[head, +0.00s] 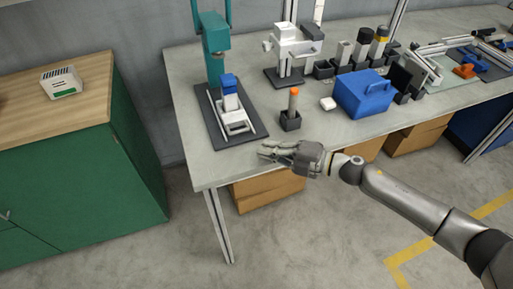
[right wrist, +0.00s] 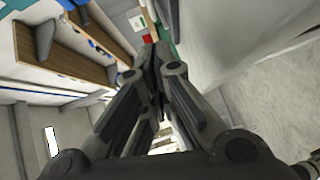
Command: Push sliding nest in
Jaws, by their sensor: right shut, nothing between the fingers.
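A teal press (head: 213,50) stands on a dark base plate (head: 211,115) at the left end of the grey workbench. The sliding nest (head: 236,124), a white carriage between light rails, sits at the front part of the plate, toward the bench's front edge. A blue-topped white part (head: 229,90) stands at the nest's rear, in front of the press column. My right gripper (head: 264,151) is shut and empty near the bench's front edge, to the right of and nearer than the nest, apart from it. Its closed fingers (right wrist: 155,62) fill the middle of the right wrist view. My left gripper is not in view.
A dark holder with an orange-tipped cylinder (head: 293,103) stands right of the plate. A blue box (head: 363,94), a white device (head: 290,45) and several dark cups are further right. A green cabinet (head: 75,170) stands left, across a gap. Cardboard boxes (head: 268,190) sit under the bench.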

